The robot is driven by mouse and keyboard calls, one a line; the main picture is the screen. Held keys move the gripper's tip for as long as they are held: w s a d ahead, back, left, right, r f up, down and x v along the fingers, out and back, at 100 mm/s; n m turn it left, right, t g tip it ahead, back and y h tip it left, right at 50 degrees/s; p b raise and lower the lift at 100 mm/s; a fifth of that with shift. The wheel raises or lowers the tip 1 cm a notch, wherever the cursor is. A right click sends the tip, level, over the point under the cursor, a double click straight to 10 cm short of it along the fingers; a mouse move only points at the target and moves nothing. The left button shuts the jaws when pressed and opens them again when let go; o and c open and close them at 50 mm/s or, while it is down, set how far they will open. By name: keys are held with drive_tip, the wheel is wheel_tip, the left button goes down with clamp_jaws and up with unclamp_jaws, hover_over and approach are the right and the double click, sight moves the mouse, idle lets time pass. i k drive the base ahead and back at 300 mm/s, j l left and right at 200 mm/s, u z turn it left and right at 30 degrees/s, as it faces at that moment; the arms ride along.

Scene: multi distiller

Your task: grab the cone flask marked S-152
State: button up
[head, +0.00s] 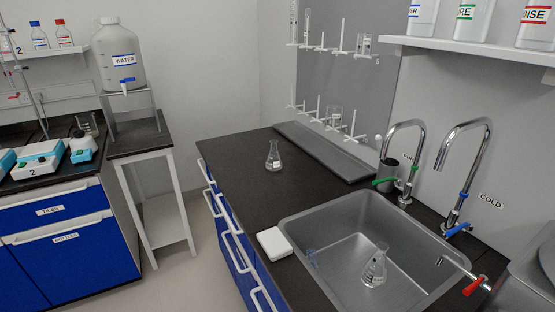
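A clear cone flask (273,159) with a small white label stands upright on the dark counter, behind the sink. A second clear cone flask (374,269) with a pale label stands in the sink (335,245), in its front part and slightly tilted in the picture. The marks on both labels are too small to read, so I cannot tell which one is S-152. My gripper is not in view.
A white box (274,243) lies at the sink's left edge. Taps (468,160) rise behind the sink. A drying rack (328,118) with pegs and some glassware hangs above a tray (322,150). The counter around the rear flask is clear. A water jug (119,58) stands at left.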

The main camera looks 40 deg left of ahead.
sight(273, 162)
drive_tip(key=i+j+u, duration=0.1)
drive_tip(key=j, duration=0.35)
drive_tip(key=i+j, duration=0.25)
drive_tip(key=j, duration=0.25)
drive_tip(key=i+j+u, duration=0.15)
drive_tip(key=j, duration=0.3)
drive_tip(key=i+j, duration=0.25)
drive_tip(key=j, duration=0.2)
drive_tip(key=i+j+u, duration=0.15)
drive_tip(key=j, duration=0.25)
drive_tip(key=i+j, duration=0.3)
drive_tip(key=j, duration=0.15)
drive_tip(key=i+j+u, duration=0.15)
drive_tip(key=j, duration=0.25)
drive_tip(key=i, duration=0.1)
